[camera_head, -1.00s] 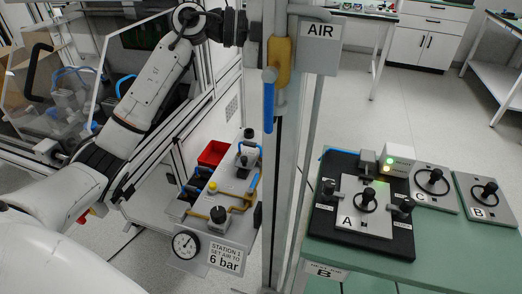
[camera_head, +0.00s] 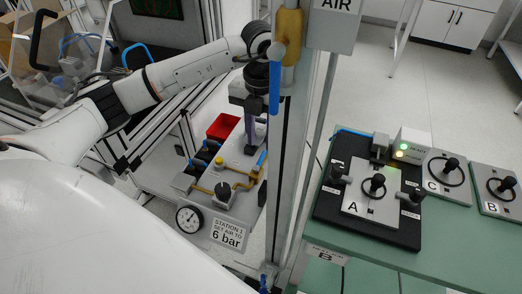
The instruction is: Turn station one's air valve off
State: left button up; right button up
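The station 1 panel (camera_head: 205,212) carries a gauge (camera_head: 189,219), a black knob (camera_head: 222,193), yellow pipes and a small blue lever (camera_head: 262,158) at its right edge. The lever slants up along the panel. My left gripper (camera_head: 250,146) points down over the far end of the panel, beside this lever. Its fingers are seen nearly edge-on, so whether they are open and whether they touch anything cannot be told. A yellow valve (camera_head: 289,38) with a long blue handle (camera_head: 275,88) hanging down is on the post, near the AIR sign (camera_head: 336,18). My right gripper is not in view.
The upright post (camera_head: 297,140) stands just right of my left gripper. A red bin (camera_head: 223,126) lies behind the panel. On the green table (camera_head: 385,249) are plates A (camera_head: 370,208), C (camera_head: 447,173) and B (camera_head: 497,190), and a box with a lit green lamp (camera_head: 411,147).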

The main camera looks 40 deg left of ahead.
aim_at(261, 158)
pick_arm(q)
jog(key=shift+f, duration=2.75)
grip_shut()
